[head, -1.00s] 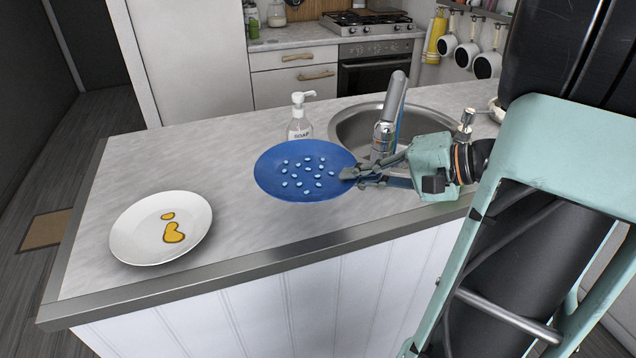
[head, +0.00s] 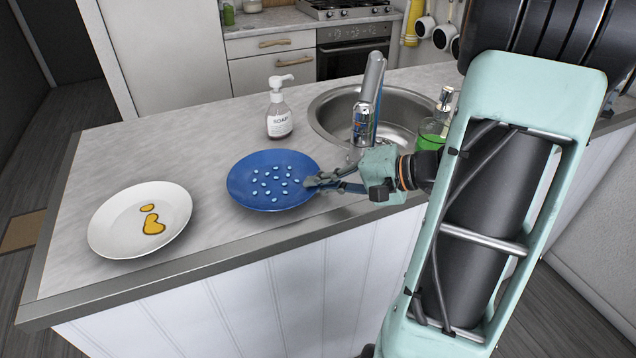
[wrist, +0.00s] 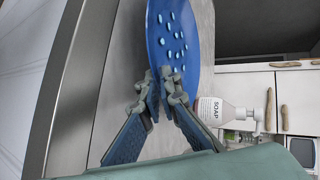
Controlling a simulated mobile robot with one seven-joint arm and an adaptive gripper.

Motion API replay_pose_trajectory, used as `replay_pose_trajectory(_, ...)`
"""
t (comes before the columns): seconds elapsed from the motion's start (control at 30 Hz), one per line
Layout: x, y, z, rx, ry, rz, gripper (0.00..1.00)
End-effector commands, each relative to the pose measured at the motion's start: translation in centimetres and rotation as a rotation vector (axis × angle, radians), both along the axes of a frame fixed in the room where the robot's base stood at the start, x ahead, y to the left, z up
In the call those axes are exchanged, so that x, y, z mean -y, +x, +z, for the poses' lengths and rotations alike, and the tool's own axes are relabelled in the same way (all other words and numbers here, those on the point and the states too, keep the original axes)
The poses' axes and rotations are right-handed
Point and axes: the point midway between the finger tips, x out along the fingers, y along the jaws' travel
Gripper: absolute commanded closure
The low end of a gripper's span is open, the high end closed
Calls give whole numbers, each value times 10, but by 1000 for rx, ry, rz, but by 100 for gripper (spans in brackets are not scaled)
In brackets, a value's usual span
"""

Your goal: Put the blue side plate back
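The blue side plate (head: 273,180) has light-blue dots on its face and sits low over the counter in front of the soap bottle. I cannot tell for sure whether its underside touches the counter. My gripper (head: 314,182) reaches in from the right and is shut on the plate's right rim. In the wrist view the fingertips (wrist: 161,88) meet at the near edge of the blue plate (wrist: 180,55), one on each side of the rim. The plate looks nearly level.
A white plate (head: 125,230) with a yellow pattern lies left of the blue plate. A soap bottle (head: 280,115) stands behind. The sink (head: 405,108) and its tap (head: 368,95) are behind my gripper, with a green item (head: 432,135) beside it. The counter's front edge is close.

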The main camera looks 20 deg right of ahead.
Motion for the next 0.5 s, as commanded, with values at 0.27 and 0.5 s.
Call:
replay_pose_trajectory(0.27, 0, 0, -2, 1, -1, 0, 88)
replay_pose_trajectory(0.5, 0, 0, 1, 0, 0, 0, 88)
